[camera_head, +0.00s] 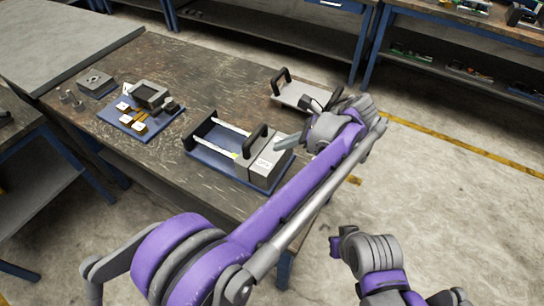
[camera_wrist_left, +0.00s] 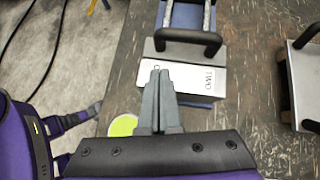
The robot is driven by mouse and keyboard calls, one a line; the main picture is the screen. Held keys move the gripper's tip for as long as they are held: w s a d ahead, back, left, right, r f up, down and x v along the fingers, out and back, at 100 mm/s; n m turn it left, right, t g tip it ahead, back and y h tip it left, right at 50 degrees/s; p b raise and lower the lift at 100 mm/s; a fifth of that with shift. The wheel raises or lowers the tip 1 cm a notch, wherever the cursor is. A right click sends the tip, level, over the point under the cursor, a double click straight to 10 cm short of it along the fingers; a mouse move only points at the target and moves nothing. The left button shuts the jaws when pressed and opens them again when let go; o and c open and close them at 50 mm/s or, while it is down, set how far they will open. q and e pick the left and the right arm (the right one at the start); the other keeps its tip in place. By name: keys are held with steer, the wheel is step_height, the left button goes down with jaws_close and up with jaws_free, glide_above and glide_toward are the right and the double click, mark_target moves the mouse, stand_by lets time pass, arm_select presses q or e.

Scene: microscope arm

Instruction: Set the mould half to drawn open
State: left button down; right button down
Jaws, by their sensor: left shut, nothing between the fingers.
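The mould half (camera_head: 262,165) is a grey block with a light labelled top and a black handle (camera_head: 255,140). It sits at the right end of a blue base (camera_head: 215,155) with two pale rails. A wide gap of bare rail lies between it and a dark end plate (camera_head: 200,130) at the left. My left gripper (camera_head: 280,147) is shut and empty at the block's right side. In the left wrist view my fingertips (camera_wrist_left: 158,74) overlap the front of the block's labelled top (camera_wrist_left: 190,77), short of the handle (camera_wrist_left: 187,35). Contact cannot be told.
A grey plate with black handles (camera_head: 300,93) lies behind, to the right of the base. A blue tray with small parts (camera_head: 140,118) and a grey block (camera_head: 97,84) stand to the left. The table's front left (camera_head: 180,180) is clear.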

mark_target(251, 157)
arm_select(q)
steer(key=shift+d, duration=0.45)
steer(key=shift+a, duration=0.1)
steer(key=x, duration=1)
steer(key=w+a, duration=0.1)
steer(key=a, duration=0.1)
steer(key=w+a, duration=0.2)
steer(key=a, duration=0.1)
steer(key=w+a, duration=0.2)
steer(key=shift+a, duration=0.2)
steer(key=shift+w+a, duration=0.15)
steer(key=shift+a, duration=0.05)
steer(key=shift+r, duration=0.1)
